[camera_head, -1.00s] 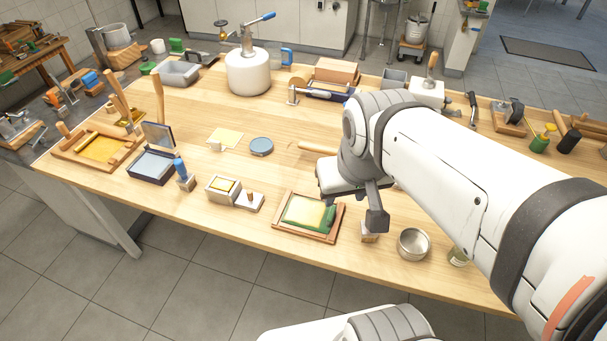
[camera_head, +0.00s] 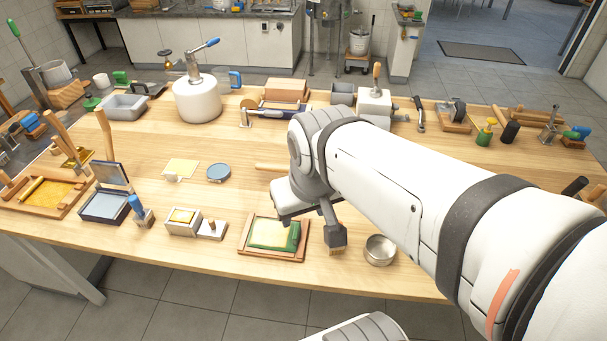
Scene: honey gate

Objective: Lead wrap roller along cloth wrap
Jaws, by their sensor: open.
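A cloth wrap (camera_head: 268,233), pale yellow with a green border, lies flat in a wooden frame (camera_head: 244,245) near the table's front edge. A green bar, which looks like the wrap roller (camera_head: 294,236), lies along the cloth's right end. My gripper (camera_head: 312,222) is open, just above and to the right of the frame. One dark finger pad hangs to the right of the frame; the other finger is mostly hidden by the wrist. I see nothing held in it. I cannot tell whether it touches the roller.
A metal bowl (camera_head: 380,250) stands right of the gripper, and a small wooden piece shows under the finger. A blue disc (camera_head: 219,172) lies behind. The table's centre is fairly clear.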

